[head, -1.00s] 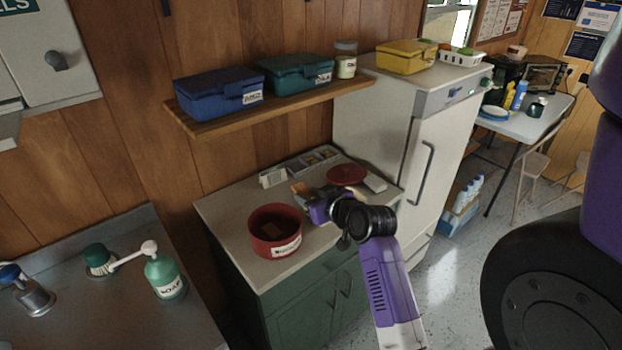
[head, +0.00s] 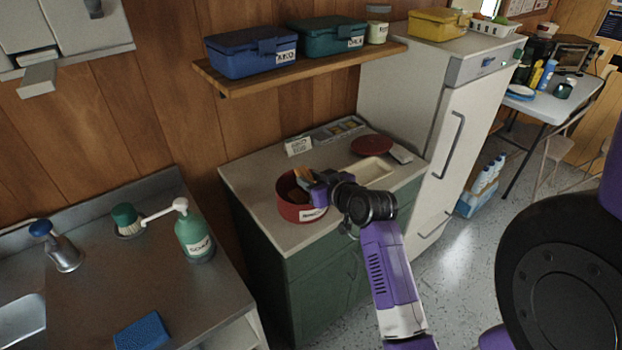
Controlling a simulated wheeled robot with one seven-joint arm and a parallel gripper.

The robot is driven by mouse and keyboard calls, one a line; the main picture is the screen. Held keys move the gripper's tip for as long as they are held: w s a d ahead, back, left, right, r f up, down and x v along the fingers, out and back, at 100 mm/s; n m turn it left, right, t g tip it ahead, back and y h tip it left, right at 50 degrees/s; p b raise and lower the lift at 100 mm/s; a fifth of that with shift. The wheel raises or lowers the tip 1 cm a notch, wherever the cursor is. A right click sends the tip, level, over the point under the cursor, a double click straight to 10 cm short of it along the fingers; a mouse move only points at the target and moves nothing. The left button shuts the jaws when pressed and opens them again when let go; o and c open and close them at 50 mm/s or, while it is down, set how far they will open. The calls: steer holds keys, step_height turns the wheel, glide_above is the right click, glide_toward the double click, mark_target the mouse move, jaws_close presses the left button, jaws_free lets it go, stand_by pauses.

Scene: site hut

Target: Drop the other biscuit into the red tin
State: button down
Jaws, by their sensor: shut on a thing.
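The open red tin (head: 303,213) stands at the front left of the worktop, its pale label facing the front. My gripper (head: 309,181) is at the tin's back right rim, over its opening, and is shut on a small tan-brown biscuit (head: 304,172). The biscuit is partly hidden by the fingers, and I cannot tell whether it touches the rim. The tin's inside is dark and partly covered by the gripper.
A red lid (head: 371,145) lies at the back right of the worktop (head: 250,178), with a shallow beige tray (head: 372,171) in front. The shelf (head: 300,73) with boxes hangs above; the fridge (head: 440,130) borders the right.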

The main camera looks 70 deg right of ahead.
steer(key=shift+f, duration=0.5)
steer(key=c, duration=0.9)
jaws_free()
steer(key=shift+c, duration=0.2)
steer(key=b+v, duration=0.1)
steer(key=v, duration=0.7)
steer(key=shift+w+d, duration=0.1)
